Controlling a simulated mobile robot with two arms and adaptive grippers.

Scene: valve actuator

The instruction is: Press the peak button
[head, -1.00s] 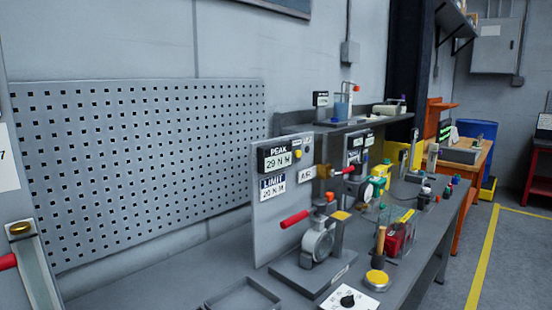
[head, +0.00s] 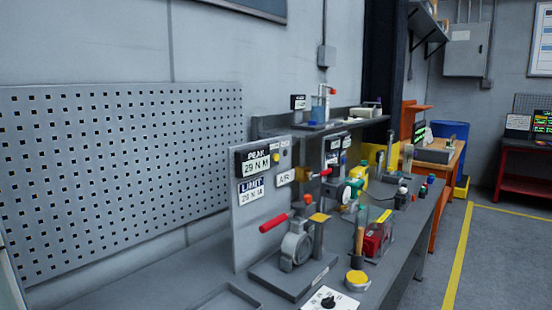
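A grey upright panel (head: 246,233) on the workbench carries a PEAK display (head: 253,162) reading about 29 N M. A small yellow button (head: 275,157) sits at the right of this display; its own lettering is too small to read. Below is a LIMIT plate (head: 251,191), its value blurred. In front of the panel stands a valve actuator (head: 297,248) with a red-handled lever (head: 275,223) on a dark base. Neither of my grippers is in view.
A yellow round cap (head: 357,278) and a white dial plate (head: 329,300) are at the bench front. A red box (head: 377,238) and several tools crowd the right. A shallow tray (head: 226,298) lies left of the base. The floor right of the bench is clear.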

